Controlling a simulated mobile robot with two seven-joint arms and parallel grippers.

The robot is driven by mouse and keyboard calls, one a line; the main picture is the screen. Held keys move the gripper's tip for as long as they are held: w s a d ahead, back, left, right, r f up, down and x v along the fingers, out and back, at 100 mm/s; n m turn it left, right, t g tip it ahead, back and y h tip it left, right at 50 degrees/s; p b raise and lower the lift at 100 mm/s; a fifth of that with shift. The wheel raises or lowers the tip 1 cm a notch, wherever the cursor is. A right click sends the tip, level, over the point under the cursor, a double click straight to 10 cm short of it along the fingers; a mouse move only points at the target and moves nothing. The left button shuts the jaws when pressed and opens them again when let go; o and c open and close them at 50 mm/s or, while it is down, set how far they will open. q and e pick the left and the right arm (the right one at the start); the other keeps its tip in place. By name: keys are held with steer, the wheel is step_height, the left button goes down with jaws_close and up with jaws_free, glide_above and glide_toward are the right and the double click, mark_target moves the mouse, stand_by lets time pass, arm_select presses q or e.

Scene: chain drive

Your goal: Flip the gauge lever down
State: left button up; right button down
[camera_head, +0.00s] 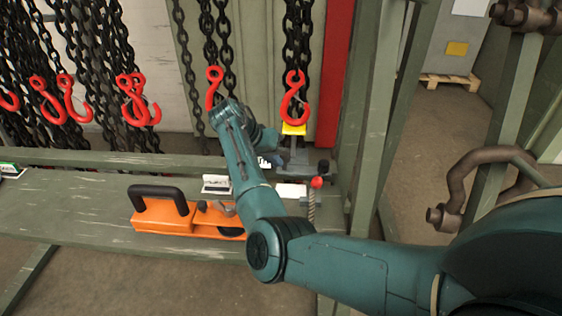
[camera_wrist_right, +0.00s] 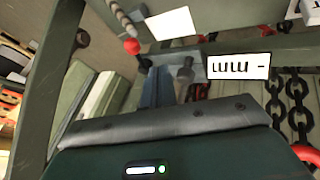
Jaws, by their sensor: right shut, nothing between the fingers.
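A red ball knob (camera_head: 317,182) sits at the upper end of a thin ribbed rod beside a grey fixture (camera_head: 298,160) with a yellow top; this looks like the gauge lever. The knob also shows in the right wrist view (camera_wrist_right: 132,46), left of the fixture. My right gripper (camera_head: 266,140) is shut and empty, left of the fixture and partly hidden by my wrist in the head view. In the right wrist view, the gripper (camera_wrist_right: 168,90) shows in front of the fixture, and the knob is apart from it. My left gripper is not in view.
An orange tool (camera_head: 165,217) with a black handle lies on the green bench (camera_head: 70,205). Black chains with red hooks (camera_head: 293,95) hang behind. A white marked label (camera_wrist_right: 238,66) is near the fixture. Green posts (camera_head: 380,100) stand at the right.

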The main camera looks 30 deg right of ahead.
steer(key=x, duration=0.7)
steer(key=shift+d+f, duration=0.2)
steer(key=shift+f, duration=0.1)
steer(key=s+d, duration=0.1)
steer(key=s+d+p, duration=0.1)
steer(key=shift+d+f, duration=0.3)
steer(key=shift+s+d, duration=0.15)
steer(key=shift+d, duration=0.05)
steer(key=shift+d+f, duration=0.1)
steer(key=shift+f, duration=0.05)
steer(key=shift+d, duration=0.1)
